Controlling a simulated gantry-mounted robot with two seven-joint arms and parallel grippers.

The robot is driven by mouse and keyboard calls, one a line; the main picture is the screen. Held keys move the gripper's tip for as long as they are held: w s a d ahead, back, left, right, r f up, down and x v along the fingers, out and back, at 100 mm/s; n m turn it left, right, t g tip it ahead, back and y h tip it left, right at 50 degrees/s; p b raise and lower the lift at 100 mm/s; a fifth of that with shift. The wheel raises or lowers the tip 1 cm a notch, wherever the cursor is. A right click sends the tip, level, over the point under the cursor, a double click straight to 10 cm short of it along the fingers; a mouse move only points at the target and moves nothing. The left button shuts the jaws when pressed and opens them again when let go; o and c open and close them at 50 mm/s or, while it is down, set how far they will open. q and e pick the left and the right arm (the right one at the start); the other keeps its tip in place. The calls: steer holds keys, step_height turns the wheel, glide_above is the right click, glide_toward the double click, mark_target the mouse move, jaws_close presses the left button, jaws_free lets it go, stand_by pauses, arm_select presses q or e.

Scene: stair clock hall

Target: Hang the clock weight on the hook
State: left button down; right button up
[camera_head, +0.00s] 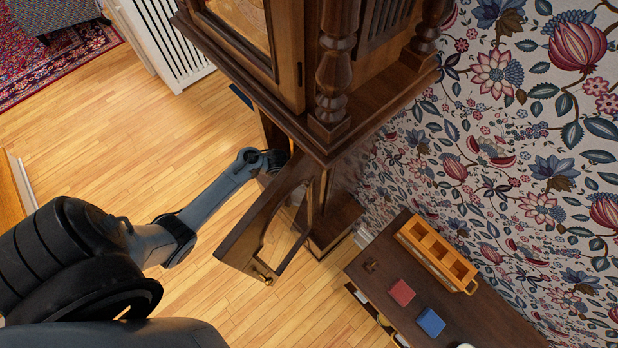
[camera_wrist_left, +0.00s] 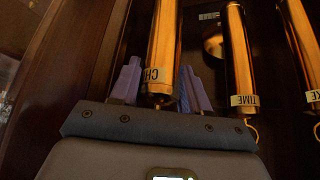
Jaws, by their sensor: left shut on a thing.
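My left gripper (camera_wrist_left: 161,80) has its two purple fingers on either side of a brass cylindrical clock weight (camera_wrist_left: 163,45) and is shut on it, inside the dark clock case. Its white label reads "CH", the rest cut off from sight. The weight's far end runs out of the picture, so I cannot see whether it touches a hook. No hook for it shows clearly. In the head view my left arm (camera_head: 215,187) reaches into the tall wooden clock (camera_head: 330,130); the gripper is hidden there. My right gripper is in neither view.
Two more brass weights, labelled "TIME" (camera_wrist_left: 238,50) and one ending in "KE" (camera_wrist_left: 302,45), hang to the right, close by. The clock's glazed door (camera_head: 268,222) stands open near my arm. A side table (camera_head: 400,325) holds an orange compartmented tray (camera_head: 437,255) and small blocks.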

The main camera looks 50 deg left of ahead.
arm_select(q)
steer(key=w+b, duration=0.6)
steer(key=w, duration=0.2)
steer(key=shift+f, duration=0.45)
stand_by(0.8)
steer(key=shift+f, duration=0.2)
stand_by(0.4)
